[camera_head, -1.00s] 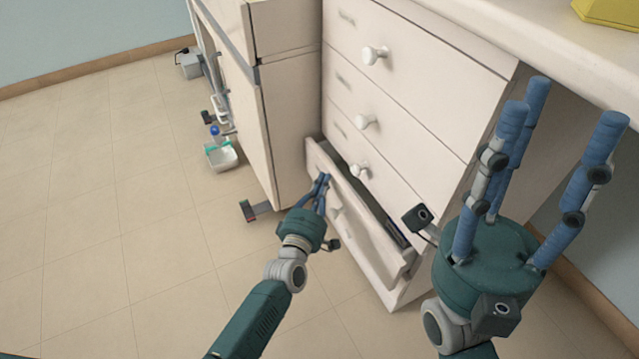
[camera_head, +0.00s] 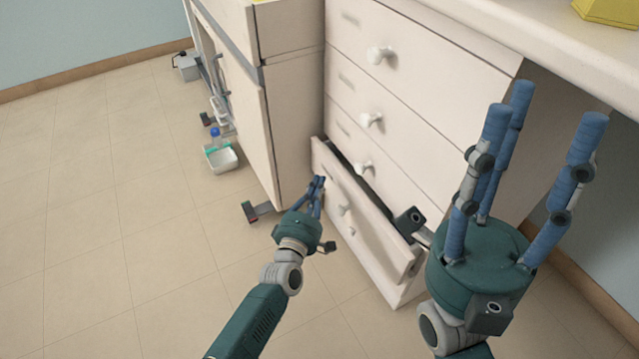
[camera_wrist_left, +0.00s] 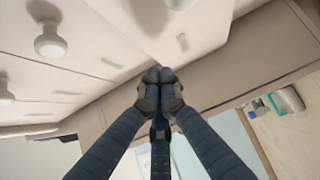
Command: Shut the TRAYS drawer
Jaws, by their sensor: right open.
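A low white drawer (camera_head: 365,213) in the cabinet stands partly pulled out, with a dark gap along its top edge. Its label is too small to read, so I cannot tell if it says TRAYS. My left gripper (camera_head: 318,183) is at the left end of this drawer's front, fingertips together and nothing seen between them. In the left wrist view its fingertips (camera_wrist_left: 160,74) are against or very close to a white front; contact is unclear. My right gripper (camera_head: 542,125) is open and empty, fingers up, right of the drawer and in front of the cabinet.
Closed drawers with round knobs (camera_head: 370,119) are above the open one. A neighbouring cabinet (camera_head: 293,125) stands to the left. A white tub (camera_head: 221,160) with a blue-capped item is on the floor beyond. The floor at left is clear.

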